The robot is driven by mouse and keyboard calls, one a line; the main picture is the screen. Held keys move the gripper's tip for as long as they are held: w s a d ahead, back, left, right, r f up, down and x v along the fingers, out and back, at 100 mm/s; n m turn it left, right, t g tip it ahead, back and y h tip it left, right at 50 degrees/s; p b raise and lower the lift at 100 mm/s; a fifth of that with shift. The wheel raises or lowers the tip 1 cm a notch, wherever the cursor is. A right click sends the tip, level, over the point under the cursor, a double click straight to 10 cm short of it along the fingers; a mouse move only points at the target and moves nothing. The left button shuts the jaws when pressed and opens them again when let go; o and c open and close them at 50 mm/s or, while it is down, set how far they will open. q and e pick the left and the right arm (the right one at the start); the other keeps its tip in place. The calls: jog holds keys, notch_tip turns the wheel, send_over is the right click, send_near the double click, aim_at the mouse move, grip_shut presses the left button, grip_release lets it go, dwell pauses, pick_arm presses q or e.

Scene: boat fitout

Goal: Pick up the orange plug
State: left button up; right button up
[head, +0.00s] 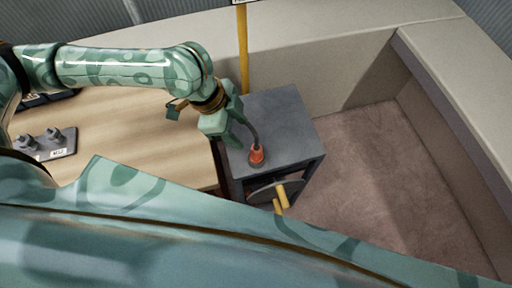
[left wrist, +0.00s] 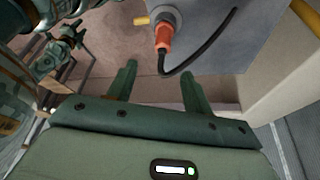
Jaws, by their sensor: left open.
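The orange plug (head: 256,155) stands on the front part of a small dark grey table (head: 283,118), with a black cable curving from it. It also shows in the left wrist view (left wrist: 164,37), with a grey round end and the cable (left wrist: 205,48) looping to the right. My left gripper (head: 236,143) is open and empty, beside the plug and to its left in the head view. In the left wrist view its two fingers (left wrist: 158,78) point toward the plug, which lies beyond the fingertips, apart from them. My right gripper is not seen in the head view.
A wooden table (head: 130,125) at left holds a grey plate with fittings (head: 45,145). A yellow post (head: 243,50) stands behind the grey table. A yellow handle (head: 282,196) is below its front edge. Beige walls (head: 320,65) enclose open carpet (head: 365,175) at right.

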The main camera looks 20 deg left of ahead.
aim_at(254, 147)
pick_arm(q)
jog(key=b+x, duration=0.1)
jog(key=x, duration=0.5)
jog(key=shift+w+f+b, duration=0.1)
jog(key=shift+f+b, duration=0.1)
jog(key=shift+b, duration=0.2)
jog(key=shift+d+f, duration=0.25)
jog(key=shift+f, duration=0.2)
jog(key=shift+d+f+b, duration=0.1)
jog(key=shift+f+b, duration=0.2)
jog(key=x, duration=0.1)
jog(key=b+x, duration=0.2)
jog(key=x, duration=0.1)
jog(key=shift+w+a+f, duration=0.1)
jog(key=shift+w+a, duration=0.1)
jog(key=shift+a, duration=0.05)
jog(key=shift+d+f, duration=0.15)
jog(key=shift+f, duration=0.1)
jog(key=shift+r, duration=0.1)
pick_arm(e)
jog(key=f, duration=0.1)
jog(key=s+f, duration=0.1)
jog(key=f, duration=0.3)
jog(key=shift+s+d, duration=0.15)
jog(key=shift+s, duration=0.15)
pick_arm(q)
grip_shut()
